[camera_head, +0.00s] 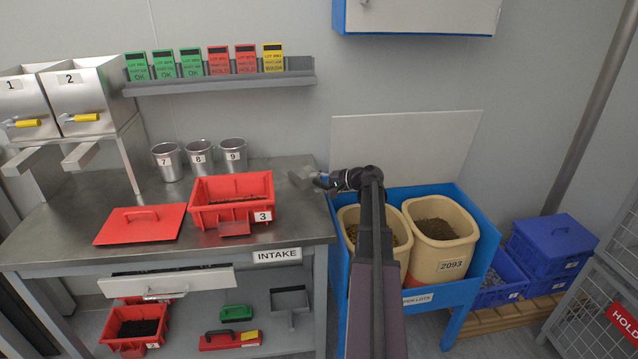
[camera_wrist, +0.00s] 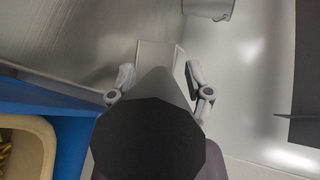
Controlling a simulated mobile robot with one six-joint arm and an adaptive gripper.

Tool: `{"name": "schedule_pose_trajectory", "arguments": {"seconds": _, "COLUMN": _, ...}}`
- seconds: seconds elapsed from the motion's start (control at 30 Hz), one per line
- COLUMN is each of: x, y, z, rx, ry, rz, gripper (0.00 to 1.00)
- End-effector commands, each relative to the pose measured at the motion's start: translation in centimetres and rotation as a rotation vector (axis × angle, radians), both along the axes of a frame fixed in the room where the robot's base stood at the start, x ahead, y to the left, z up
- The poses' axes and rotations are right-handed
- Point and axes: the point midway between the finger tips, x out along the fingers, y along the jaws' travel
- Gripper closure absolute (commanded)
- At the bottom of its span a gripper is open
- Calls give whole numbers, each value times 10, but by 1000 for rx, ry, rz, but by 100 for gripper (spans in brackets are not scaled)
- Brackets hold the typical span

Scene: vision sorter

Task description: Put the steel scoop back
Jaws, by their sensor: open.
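A small grey metal piece, apparently the steel scoop (camera_head: 300,178), lies at the right end of the steel workbench in the head view. In the wrist view a pale rectangular plate, apparently part of the scoop (camera_wrist: 154,54), shows between my fingers over the bench top. My gripper (camera_head: 320,180) is just right of it, above the gap between bench and blue bin stand. In the wrist view my gripper (camera_wrist: 160,82) has its fingers apart on both sides of the plate. A dark round shape hides the space between them, so contact cannot be told.
The blue stand (camera_head: 481,262) holds two cream bins, one marked 2093 (camera_head: 447,261). Steel cups, including cup 9 (camera_head: 233,153), stand at the bench's back. A red tray 3 (camera_head: 232,201) and red lid (camera_head: 120,232) lie in front. A grey pan (camera_head: 290,300) is on the lower shelf.

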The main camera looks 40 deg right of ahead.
Motion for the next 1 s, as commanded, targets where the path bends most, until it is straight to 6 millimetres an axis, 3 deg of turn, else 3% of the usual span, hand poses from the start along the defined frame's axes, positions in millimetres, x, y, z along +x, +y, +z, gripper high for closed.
{"name": "schedule_pose_trajectory", "arguments": {"seconds": 0.37, "x": -1, "y": 0, "z": 7, "rx": 0, "ry": 0, "rz": 0, "gripper": 35}}
{"name": "schedule_pose_trajectory", "arguments": {"seconds": 1.0, "x": -81, "y": -41, "z": 37, "rx": 1, "ry": 0, "rz": 0, "gripper": 35}}
